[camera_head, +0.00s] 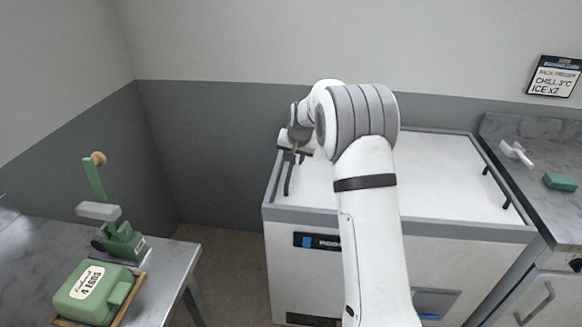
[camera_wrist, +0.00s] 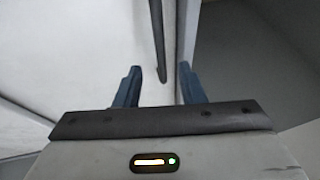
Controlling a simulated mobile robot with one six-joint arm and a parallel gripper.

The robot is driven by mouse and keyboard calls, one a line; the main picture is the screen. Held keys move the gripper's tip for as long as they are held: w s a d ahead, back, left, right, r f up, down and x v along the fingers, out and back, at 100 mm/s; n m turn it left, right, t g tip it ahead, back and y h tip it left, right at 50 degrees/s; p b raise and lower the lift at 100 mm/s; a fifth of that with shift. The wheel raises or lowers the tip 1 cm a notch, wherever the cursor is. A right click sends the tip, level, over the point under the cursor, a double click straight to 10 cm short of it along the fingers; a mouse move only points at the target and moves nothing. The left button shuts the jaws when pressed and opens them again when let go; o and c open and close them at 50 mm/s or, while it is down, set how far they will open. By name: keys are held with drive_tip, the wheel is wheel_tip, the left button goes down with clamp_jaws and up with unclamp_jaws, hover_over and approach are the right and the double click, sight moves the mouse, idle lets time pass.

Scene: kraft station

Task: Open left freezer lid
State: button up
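The chest freezer (camera_head: 400,226) stands at the middle right with its white lid surface (camera_head: 440,180) flat and closed. A dark bar handle (camera_head: 287,178) lies at the left end of the lid, and another dark handle (camera_head: 497,188) is at the right end. My gripper (camera_head: 293,154) is over the left end of the lid, at the far part of the left handle. In the wrist view, my gripper (camera_wrist: 159,72) is open, and the end of the handle (camera_wrist: 157,40) shows between its two blue fingertips. I cannot tell whether they touch it. My arm hides the lid's middle.
A marble counter (camera_head: 550,205) with a white object and a green block adjoins the freezer on the right. A metal table (camera_head: 165,285) with a green press and a green box stands at the left. A wall is behind; floor shows between table and freezer.

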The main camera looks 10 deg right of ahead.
sight(290, 171)
drive_tip(key=p+x, duration=0.1)
drive_tip(key=x, duration=0.6)
drive_tip(key=shift+w+f, duration=0.15)
drive_tip(key=shift+f, duration=0.15)
drive_tip(key=shift+c, duration=0.2)
clamp_jaws()
